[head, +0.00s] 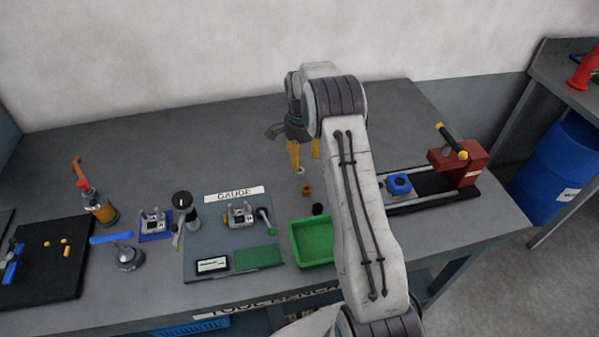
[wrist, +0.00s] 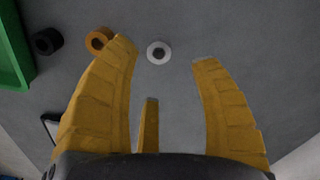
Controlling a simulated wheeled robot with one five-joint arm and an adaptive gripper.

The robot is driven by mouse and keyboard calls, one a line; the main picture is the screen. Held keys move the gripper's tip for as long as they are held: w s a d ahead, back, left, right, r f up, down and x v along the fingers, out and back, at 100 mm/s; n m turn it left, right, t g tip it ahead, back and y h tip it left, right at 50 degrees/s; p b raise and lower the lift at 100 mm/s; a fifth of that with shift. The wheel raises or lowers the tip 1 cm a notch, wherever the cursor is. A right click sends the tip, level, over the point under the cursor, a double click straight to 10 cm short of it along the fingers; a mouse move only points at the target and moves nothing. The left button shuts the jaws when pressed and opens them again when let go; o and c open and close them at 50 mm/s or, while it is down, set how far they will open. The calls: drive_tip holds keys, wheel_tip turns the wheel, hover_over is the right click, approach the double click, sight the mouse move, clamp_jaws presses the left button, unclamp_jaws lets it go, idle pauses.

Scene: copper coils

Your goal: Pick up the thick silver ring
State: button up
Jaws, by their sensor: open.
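The thick silver ring (wrist: 159,52) lies flat on the grey bench, ahead of and between my fingertips in the wrist view. In the head view the silver ring (head: 300,171) shows small and pale just below my gripper (head: 304,150). My gripper (wrist: 165,62) has yellow fingers, spread wide, with nothing between them. The fingers do not appear to touch the ring. A copper ring (wrist: 98,39) lies to the left of the silver one, close by the left fingertip, which partly covers it in the wrist view.
A black ring (wrist: 46,41) lies beyond the copper one, beside a green tray (head: 294,250). A grey gauge mat (head: 205,245) with tools lies to the left. A red vise-like device (head: 460,165) stands at the right. The bench behind my gripper is clear.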

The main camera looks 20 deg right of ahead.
sight(300, 170)
drive_tip(key=shift+a+f+p, duration=0.15)
drive_tip(key=shift+f+p, duration=0.7)
drive_tip(key=shift+f, duration=2.2)
drive_tip(key=shift+c, duration=0.5)
drive_tip(key=shift+s, duration=0.1)
clamp_jaws()
